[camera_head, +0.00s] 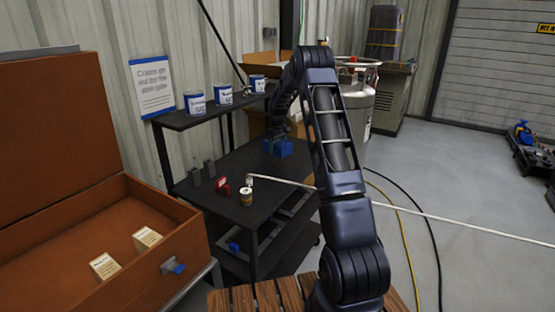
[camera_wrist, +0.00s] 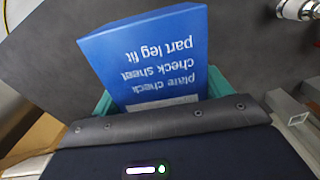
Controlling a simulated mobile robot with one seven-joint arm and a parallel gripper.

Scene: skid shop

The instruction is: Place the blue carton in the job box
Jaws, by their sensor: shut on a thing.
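The blue carton (camera_head: 284,148) is at the far end of the dark cart's middle shelf; I cannot tell whether it touches the shelf. My gripper (camera_head: 274,136) is above it, partly hidden by my arm. In the wrist view, the blue carton (camera_wrist: 150,48) with white print sits between the teal fingers of my gripper (camera_wrist: 160,92), which is shut on it. The job box (camera_head: 190,222) is the open orange-brown chest at left, its lid raised. Two small tan cartons (camera_head: 147,238) (camera_head: 104,266) lie inside it, with bare floor around them.
The dark cart (camera_head: 225,190) also holds grey blocks (camera_head: 202,174), small red items (camera_head: 222,185) and a tan roll (camera_head: 246,197). Several paint cans (camera_head: 223,95) stand on its upper shelf. A metal tank (camera_head: 349,105) stands beyond.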

